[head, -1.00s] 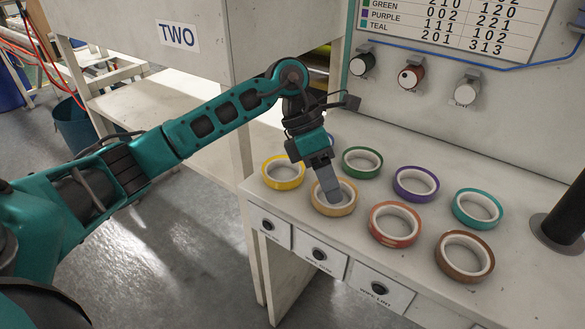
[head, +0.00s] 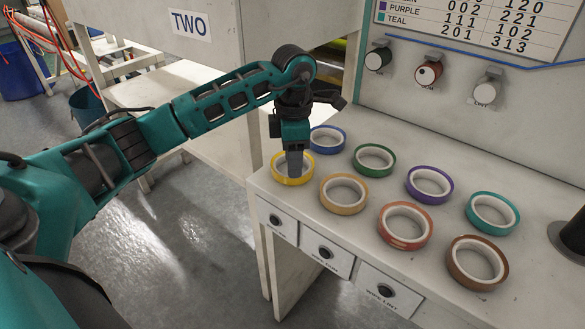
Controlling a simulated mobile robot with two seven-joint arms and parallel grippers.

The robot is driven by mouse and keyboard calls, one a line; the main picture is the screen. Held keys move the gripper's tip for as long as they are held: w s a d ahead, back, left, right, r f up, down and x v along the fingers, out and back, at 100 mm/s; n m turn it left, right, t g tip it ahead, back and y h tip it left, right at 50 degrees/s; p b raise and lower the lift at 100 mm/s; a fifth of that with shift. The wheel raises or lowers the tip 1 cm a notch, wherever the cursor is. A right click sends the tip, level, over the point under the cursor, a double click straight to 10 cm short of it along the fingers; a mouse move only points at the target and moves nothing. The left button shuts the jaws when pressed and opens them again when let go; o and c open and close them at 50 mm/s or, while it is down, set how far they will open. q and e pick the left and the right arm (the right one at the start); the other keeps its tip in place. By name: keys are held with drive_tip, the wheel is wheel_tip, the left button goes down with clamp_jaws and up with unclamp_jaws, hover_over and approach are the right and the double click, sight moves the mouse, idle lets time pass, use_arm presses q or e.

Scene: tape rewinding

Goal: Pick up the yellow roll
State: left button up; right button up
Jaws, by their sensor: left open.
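The yellow roll (head: 292,182) lies flat near the left front corner of the white table. My left gripper (head: 295,172) points straight down over it, with its grey fingers reaching toward the roll's centre and far wall. The gripper is open; the gap between the fingers is hard to make out from this side. The fingers hide part of the roll's far rim. I cannot tell whether they touch the roll. My right gripper is not in view.
Close by lie a blue roll (head: 327,140), a tan roll (head: 344,194) and a green roll (head: 373,160). Purple (head: 429,184), red (head: 405,225), teal (head: 492,213) and brown (head: 477,263) rolls lie to the right. Knobs (head: 428,74) line the back panel.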

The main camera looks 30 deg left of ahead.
use_arm(q)
wheel_tip(320, 180, down, 4)
drive_tip(key=shift+d+f, duration=0.15)
drive_tip(key=shift+f, duration=0.1)
clamp_jaws()
idle(0.3)
drive_tip(key=shift+w, duration=0.1)
